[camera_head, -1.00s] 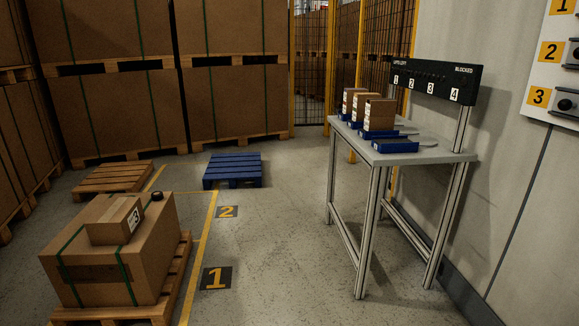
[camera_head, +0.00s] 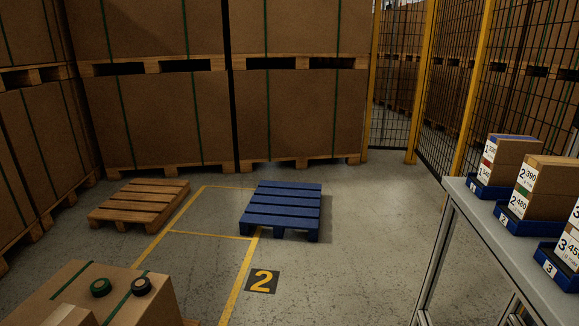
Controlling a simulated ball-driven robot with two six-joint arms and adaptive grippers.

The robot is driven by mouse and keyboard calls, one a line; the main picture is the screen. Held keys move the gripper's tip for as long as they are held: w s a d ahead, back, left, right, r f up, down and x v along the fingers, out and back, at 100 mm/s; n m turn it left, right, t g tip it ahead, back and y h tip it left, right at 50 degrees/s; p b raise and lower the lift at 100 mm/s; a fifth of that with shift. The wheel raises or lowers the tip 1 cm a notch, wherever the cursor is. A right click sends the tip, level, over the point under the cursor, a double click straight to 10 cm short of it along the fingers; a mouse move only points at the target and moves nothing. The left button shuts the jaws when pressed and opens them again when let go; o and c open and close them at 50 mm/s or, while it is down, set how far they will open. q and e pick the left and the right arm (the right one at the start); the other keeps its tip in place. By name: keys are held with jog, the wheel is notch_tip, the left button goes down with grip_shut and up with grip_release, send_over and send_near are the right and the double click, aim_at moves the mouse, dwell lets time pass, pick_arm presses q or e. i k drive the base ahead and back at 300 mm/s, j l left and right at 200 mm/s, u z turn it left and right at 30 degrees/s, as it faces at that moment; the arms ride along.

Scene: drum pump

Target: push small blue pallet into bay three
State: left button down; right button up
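The small blue pallet (camera_head: 282,208) lies flat on the floor in the middle of the view. Its left part overlaps the yellow floor lines (camera_head: 212,234), and its right part is on bare concrete. The floor plate with the number 2 (camera_head: 262,282) lies in front of it. No plate with a 3 shows on the floor, so I cannot tell which marked area is bay three. Neither of my grippers is in view.
A wooden pallet (camera_head: 139,203) lies left of the blue one. A large carton (camera_head: 95,296) with tape rolls is at the lower left. A table (camera_head: 490,225) with labelled boxes stands at the right. Stacked cartons (camera_head: 300,115) and a fence (camera_head: 455,95) close the back. Floor right of the blue pallet is clear.

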aim_at(280, 205)
jog(key=i+l+u, duration=0.15)
jog(key=i, duration=0.45)
jog(key=i+l+u, duration=0.15)
jog(key=i+l, duration=0.25)
jog(key=i, duration=0.2)
jog(key=i+l+u, duration=0.15)
jog(key=i+l, duration=0.2)
jog(key=i, duration=0.25)
jog(key=i+l+u, duration=0.15)
jog(key=i+l, duration=0.3)
jog(key=i+l+u, duration=0.1)
jog(key=l, duration=0.25)
jog(key=i+l, duration=0.3)
jog(key=i+l+u, duration=0.15)
jog(key=l, duration=0.3)
jog(key=i+l+u, duration=0.1)
jog(key=l, duration=0.3)
jog(key=i+l, duration=0.25)
jog(key=l, duration=0.15)
jog(key=i+l+u, duration=0.15)
jog(key=l, duration=0.25)
jog(key=i+l, duration=0.1)
jog(key=l, duration=0.3)
jog(key=i+l+u, duration=0.15)
jog(key=l, duration=0.25)
jog(key=l+u, duration=0.35)
jog(key=l, duration=1.25)
jog(key=i, duration=0.05)
